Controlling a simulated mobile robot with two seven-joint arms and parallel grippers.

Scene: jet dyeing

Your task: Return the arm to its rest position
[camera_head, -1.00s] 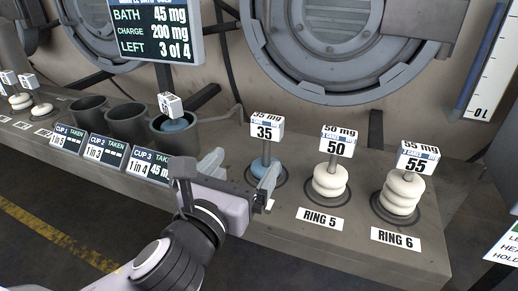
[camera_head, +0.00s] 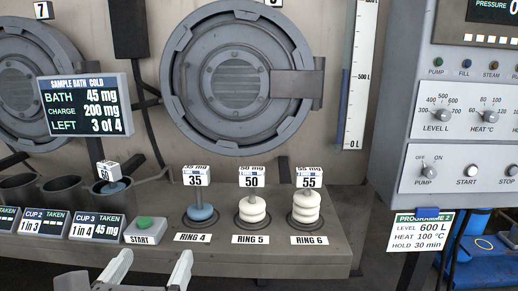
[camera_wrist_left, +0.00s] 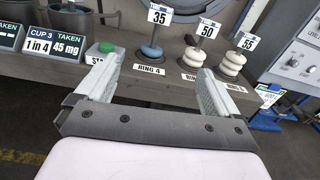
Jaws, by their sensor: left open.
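My left gripper (camera_head: 148,268) shows at the bottom of the head view, its two pale fingers spread apart with nothing between them. It is in front of the bench (camera_head: 290,262), below the green START button (camera_head: 145,223). In the left wrist view, the open fingers (camera_wrist_left: 158,78) frame the bench front, with the RING 4 label between them and the blue disc (camera_wrist_left: 151,52) of that station beyond, apart from the fingers. Most of the left arm is out of the head view. My right gripper is not in view.
Ring stations with blue (camera_head: 200,213) and white discs (camera_head: 252,211) (camera_head: 306,207) stand on the bench. Cup 3 (camera_head: 113,197) holds a tagged piece. A control panel (camera_head: 465,120) and programme card (camera_head: 420,232) are at right. Open floor shows below the bench in the wrist view.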

